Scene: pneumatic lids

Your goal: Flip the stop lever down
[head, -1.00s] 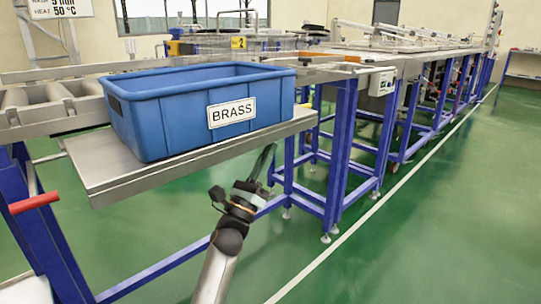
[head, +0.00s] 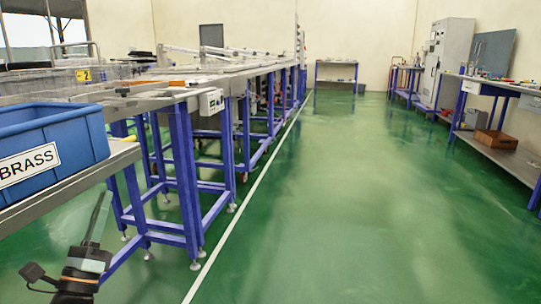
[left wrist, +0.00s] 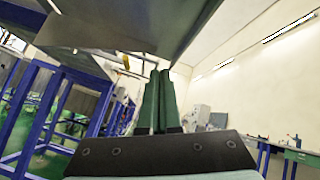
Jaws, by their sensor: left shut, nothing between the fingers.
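I cannot make out the stop lever for certain in either view. My left gripper (head: 103,200) is at the lower left of the head view, pointing up, beside and below the right end of the metal shelf. In the left wrist view its two green fingers (left wrist: 157,74) are together, with nothing between them. They are below a grey metal panel (left wrist: 130,22). A small yellow piece (left wrist: 126,62) shows just left of the fingertips; I cannot tell what it is. My right gripper is not in view.
A blue BRASS bin (head: 75,135) stands on a metal shelf (head: 118,158) at left. A long line on blue legs (head: 185,170) carries a grey control box (head: 211,101). The green floor aisle is clear. Benches (head: 500,88) and a cabinet (head: 452,60) stand at right.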

